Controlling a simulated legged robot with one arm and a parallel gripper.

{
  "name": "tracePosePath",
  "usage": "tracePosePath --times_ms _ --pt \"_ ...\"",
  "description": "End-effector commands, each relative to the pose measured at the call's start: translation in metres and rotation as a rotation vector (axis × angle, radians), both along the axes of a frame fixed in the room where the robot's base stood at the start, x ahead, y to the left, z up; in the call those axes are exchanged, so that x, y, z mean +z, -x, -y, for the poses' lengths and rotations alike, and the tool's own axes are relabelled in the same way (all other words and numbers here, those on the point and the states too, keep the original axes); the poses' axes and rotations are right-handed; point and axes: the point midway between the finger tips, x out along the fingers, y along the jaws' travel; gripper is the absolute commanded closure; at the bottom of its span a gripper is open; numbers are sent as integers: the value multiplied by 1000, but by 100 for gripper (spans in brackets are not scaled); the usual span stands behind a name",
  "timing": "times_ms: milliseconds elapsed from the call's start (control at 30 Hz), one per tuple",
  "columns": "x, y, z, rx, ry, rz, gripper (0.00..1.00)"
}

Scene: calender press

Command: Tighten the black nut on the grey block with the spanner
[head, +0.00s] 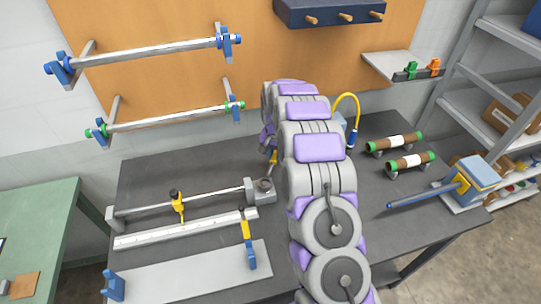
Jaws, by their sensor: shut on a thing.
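The grey block (262,197) sits on the dark bench at the right end of a long rail fixture. The black nut (265,184) is on top of it. My gripper (269,143) is just above and behind the block, partly hidden by my own arm. It is shut on the spanner (272,158), of which a short yellow part shows below the jaws, slanting down toward the nut. I cannot tell whether the spanner touches the nut.
A yellow clamp (178,205) stands on the rail left of the block. A white ruled bar (185,230) lies in front. Two green-ended rollers (395,143) and a blue box with a lever (468,180) stand at the right. Bars hang on the back board.

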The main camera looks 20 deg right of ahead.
Motion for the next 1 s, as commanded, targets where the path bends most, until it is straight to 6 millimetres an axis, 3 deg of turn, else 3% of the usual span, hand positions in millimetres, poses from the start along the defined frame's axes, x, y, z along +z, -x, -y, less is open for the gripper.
tracePosePath --times_ms 1000 --pt "0 39 41 -450 3 -3 100"
